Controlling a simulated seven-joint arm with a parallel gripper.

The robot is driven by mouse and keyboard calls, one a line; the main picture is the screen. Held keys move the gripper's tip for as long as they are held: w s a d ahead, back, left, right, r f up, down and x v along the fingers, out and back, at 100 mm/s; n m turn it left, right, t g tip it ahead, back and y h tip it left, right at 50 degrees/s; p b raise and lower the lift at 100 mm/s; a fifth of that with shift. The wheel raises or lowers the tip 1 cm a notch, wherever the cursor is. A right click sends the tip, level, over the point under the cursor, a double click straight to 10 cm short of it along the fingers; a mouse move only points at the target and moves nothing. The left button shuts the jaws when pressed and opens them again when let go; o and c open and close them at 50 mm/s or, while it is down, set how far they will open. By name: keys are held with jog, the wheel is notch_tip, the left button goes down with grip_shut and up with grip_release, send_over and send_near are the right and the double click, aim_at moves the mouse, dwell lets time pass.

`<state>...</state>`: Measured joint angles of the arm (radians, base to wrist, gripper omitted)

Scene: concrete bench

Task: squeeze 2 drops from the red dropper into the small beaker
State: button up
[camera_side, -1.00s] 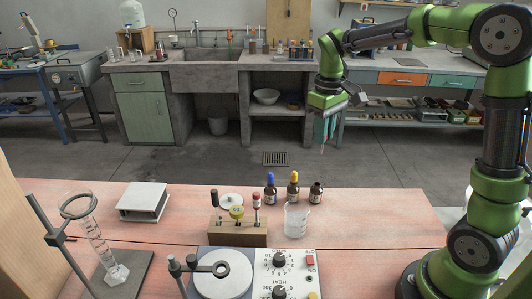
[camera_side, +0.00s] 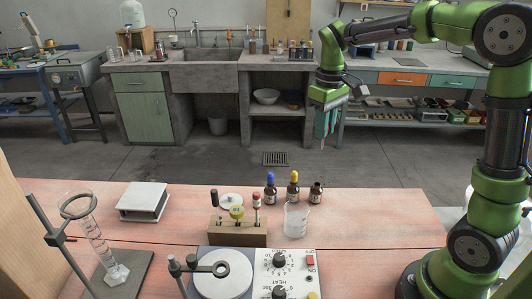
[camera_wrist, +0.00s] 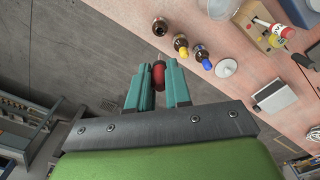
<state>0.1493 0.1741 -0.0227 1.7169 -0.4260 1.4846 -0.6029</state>
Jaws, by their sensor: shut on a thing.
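My gripper (camera_side: 325,137) has teal fingers and hangs in the air above and beyond the far edge of the bench. In the wrist view my gripper (camera_wrist: 158,88) is shut on the red rubber bulb of the red dropper (camera_wrist: 158,74). In the side view the dropper is mostly hidden by the fingers, and its tip is too small to make out. The small beaker (camera_side: 296,219) is clear glass and stands on the bench, below and left of my gripper. It also shows at the top of the wrist view (camera_wrist: 221,8). The brown bottle without a cap (camera_side: 316,192) stands behind it.
Bottles with a blue cap (camera_side: 270,187) and a yellow cap (camera_side: 293,186) stand beside the uncapped one. A wooden rack (camera_side: 238,233) with several tools is left of the beaker. A hotplate (camera_side: 222,276) stands in front. The bench right of the beaker is clear.

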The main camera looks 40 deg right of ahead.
jog(key=shift+a, duration=0.25)
jog(key=s+a+f+n, duration=0.3)
jog(key=a+f+n, duration=0.3)
jog(key=a, duration=0.5)
jog(key=shift+s+a+f, duration=0.2)
jog(key=shift+a+f, duration=0.2)
jog(key=shift+f, duration=0.7)
jog(key=shift+o, duration=0.4)
grip_shut()
